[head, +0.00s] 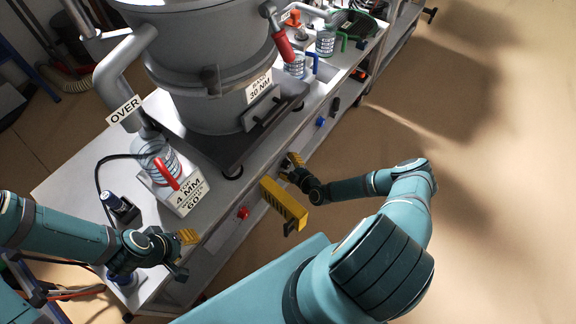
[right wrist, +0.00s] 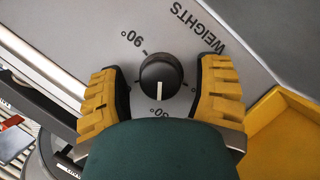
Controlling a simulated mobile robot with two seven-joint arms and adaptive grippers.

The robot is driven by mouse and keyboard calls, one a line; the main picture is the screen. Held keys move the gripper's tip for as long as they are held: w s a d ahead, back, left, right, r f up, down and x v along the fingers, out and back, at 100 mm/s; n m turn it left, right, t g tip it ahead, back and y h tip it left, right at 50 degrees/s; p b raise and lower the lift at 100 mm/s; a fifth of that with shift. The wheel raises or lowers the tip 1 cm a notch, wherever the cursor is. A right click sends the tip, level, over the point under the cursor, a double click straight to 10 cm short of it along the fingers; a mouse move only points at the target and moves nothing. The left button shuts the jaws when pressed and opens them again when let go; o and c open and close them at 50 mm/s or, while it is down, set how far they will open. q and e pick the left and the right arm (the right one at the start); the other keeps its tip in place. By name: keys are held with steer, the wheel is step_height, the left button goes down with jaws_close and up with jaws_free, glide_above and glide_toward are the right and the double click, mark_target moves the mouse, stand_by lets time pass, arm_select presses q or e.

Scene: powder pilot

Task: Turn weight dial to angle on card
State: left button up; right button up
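The weight dial (right wrist: 160,77) is a round black knob with a white pointer line, on a grey panel marked WEIGHTS. In the right wrist view the line points toward the picture bottom, near a partly hidden degree mark; a 90° mark is at upper left. My right gripper (right wrist: 162,95) is open, with yellow fingers on either side of the dial and gaps showing. In the head view my right gripper (head: 291,168) is at the table's front panel and hides the dial. The card (head: 188,196) reads 4 MM and 60°. My left gripper (head: 184,254) appears open and empty, near the table's front edge.
A yellow bin (head: 283,205) hangs on the table front beside my right gripper; its yellow wall also shows in the right wrist view (right wrist: 285,135). A red button (head: 243,213) and a blue knob (head: 320,121) are on the front panel. A large grey vessel (head: 205,70) stands behind.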

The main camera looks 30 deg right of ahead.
steer(key=c, duration=0.9)
steer(key=shift+w+r+m+g+y, duration=0.1)
steer(key=shift+m+g+y, duration=0.45)
steer(key=shift+m, duration=0.65)
steer(key=shift+m+g+y, duration=0.45)
steer(key=shift+m+y, duration=0.3)
steer(key=shift+m, duration=0.45)
steer(key=m+g+y, duration=0.1)
steer(key=m+y, duration=0.2)
steer(key=m, duration=0.1)
steer(key=shift+m, duration=0.3)
steer(key=o, duration=1.2)
